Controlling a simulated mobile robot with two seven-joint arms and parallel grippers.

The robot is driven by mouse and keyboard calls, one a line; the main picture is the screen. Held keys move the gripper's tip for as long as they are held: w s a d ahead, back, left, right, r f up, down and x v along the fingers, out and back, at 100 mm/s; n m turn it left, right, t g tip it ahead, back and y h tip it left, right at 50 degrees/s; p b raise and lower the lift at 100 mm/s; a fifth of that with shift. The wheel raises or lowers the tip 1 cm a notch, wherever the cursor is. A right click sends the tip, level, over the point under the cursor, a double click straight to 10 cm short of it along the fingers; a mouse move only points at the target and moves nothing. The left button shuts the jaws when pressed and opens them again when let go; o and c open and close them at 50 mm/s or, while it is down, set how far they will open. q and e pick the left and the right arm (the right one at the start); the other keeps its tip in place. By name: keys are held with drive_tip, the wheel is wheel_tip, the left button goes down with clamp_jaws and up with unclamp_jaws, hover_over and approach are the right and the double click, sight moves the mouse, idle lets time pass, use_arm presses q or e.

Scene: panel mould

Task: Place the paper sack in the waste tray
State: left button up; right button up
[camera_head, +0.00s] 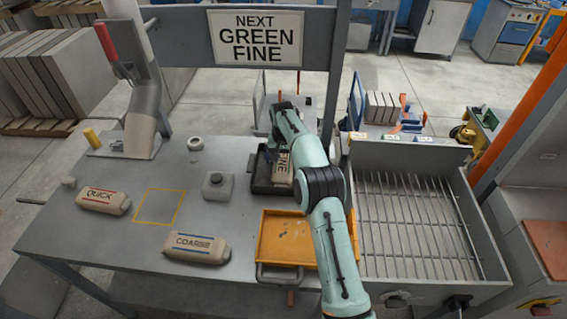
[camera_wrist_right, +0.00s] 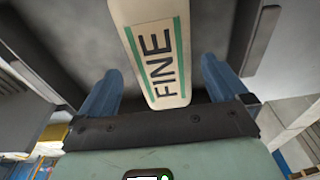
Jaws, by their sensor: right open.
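The paper sack marked FINE (camera_head: 282,172), pale with green bands, lies in the black tray (camera_head: 262,186) behind the yellow tray. My right arm covers part of both. In the right wrist view the sack (camera_wrist_right: 162,60) lies between the two blue fingers of my right gripper (camera_wrist_right: 160,68). The fingers are open, with a gap on each side of the sack. Which tray is the waste tray is not marked. My left gripper is not in view.
A yellow tray (camera_head: 285,240) sits at the table's front edge. Sacks marked QUICK (camera_head: 104,200) and COARSE (camera_head: 196,247) lie on the left, near a yellow outlined square (camera_head: 159,206). A slatted grate (camera_head: 415,225) is on the right.

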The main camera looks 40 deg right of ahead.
sight(283, 165)
wheel_tip(283, 165, up, 9)
drive_tip(key=shift+s+a, duration=0.4)
drive_tip(key=shift+s, duration=0.05)
idle(0.3)
